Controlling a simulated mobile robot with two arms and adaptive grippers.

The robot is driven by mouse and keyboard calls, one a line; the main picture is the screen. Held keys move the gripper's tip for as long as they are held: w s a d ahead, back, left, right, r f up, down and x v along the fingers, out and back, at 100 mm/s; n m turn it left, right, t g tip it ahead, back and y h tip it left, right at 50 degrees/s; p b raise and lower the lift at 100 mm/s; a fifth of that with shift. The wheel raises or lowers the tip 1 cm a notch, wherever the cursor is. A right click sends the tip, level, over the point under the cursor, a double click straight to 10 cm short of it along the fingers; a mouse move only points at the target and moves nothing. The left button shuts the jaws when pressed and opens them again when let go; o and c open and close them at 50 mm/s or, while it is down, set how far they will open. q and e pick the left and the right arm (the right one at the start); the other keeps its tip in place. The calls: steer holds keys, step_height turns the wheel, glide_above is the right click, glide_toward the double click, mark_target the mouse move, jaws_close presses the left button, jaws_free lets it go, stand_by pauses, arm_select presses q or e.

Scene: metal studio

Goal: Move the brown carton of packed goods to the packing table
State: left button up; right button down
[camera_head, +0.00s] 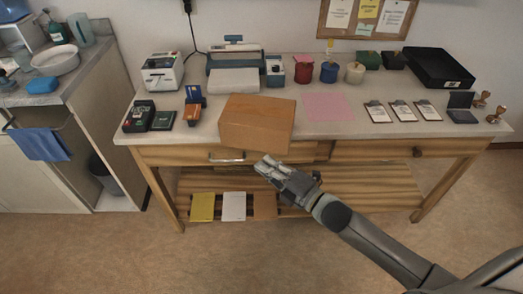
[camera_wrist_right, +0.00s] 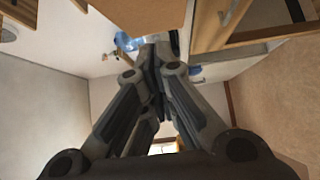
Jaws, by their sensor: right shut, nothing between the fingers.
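The brown carton (camera_head: 257,122) is at the front edge of the light-topped wooden table (camera_head: 335,130), left of its middle. It sits slightly turned, and its near right corner overlaps the drawer front in the picture. I cannot tell how far it overhangs. In the right wrist view a brown face of the carton (camera_wrist_right: 140,12) shows at the top. My right gripper (camera_head: 266,163) is just below and in front of the carton's near side. Its fingers (camera_wrist_right: 155,55) are together and empty. Whether they touch the carton is not clear. My left gripper is not in view.
A drawer handle (camera_head: 227,157) is left of my gripper. Behind the carton stand a sealing machine (camera_head: 235,68), a red pot (camera_head: 304,69) and a blue pot (camera_head: 329,71). A pink sheet (camera_head: 328,106) and clipboards (camera_head: 402,111) lie to the right. A slatted shelf (camera_head: 350,190) is below.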

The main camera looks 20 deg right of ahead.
steer(key=w, duration=0.5)
steer(key=shift+w, duration=0.3)
steer(key=shift+d, duration=0.1)
